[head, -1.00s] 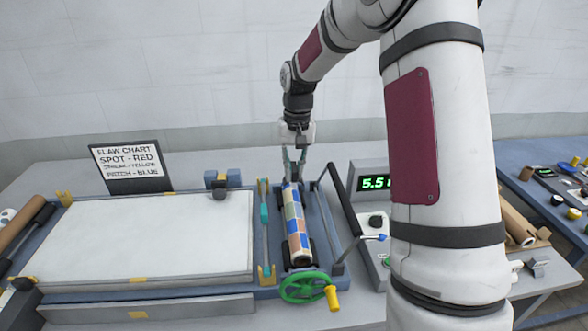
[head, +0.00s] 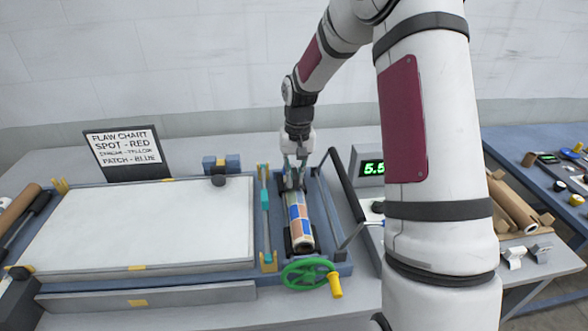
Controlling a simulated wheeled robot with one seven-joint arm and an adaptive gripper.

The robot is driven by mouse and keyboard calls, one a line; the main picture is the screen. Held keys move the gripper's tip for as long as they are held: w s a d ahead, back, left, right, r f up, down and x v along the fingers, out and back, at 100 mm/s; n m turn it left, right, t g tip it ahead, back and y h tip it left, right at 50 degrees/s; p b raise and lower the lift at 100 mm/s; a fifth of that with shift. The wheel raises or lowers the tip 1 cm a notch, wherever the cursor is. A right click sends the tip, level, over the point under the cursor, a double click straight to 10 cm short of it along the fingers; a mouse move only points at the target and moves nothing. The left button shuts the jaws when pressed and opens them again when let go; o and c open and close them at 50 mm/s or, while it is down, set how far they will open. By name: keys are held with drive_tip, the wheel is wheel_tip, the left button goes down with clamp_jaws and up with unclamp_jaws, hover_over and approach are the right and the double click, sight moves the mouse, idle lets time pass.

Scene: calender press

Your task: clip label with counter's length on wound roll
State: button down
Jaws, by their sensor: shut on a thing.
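The wound roll (head: 298,220), wrapped in blue, orange and pale patches, lies lengthwise in its blue cradle behind the green handwheel. My gripper (head: 294,178) points down at the roll's far end, with its fingers close to or touching it. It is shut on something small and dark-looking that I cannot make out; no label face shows. The counter (head: 373,168) stands right of the roll with green digits reading 5.5; my arm hides its right side. Two small pale clip-like pieces (head: 526,256) lie on the table at the far right.
The green handwheel (head: 310,273) with a yellow knob is in front of the roll. A dark bar (head: 347,185) slants along its right side. A white-topped bed (head: 150,220) and the flaw chart (head: 124,153) are to the left. Brown rolls (head: 512,205) lie at right.

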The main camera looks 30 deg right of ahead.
drive_tip(key=shift+f, duration=0.35)
drive_tip(key=shift+f, duration=0.4)
idle(0.3)
drive_tip(key=c, duration=1.5)
unclamp_jaws()
drive_tip(key=r, duration=1.1)
drive_tip(key=shift+d+r, duration=0.25)
drive_tip(key=shift+d, duration=0.05)
drive_tip(key=shift+r, duration=0.2)
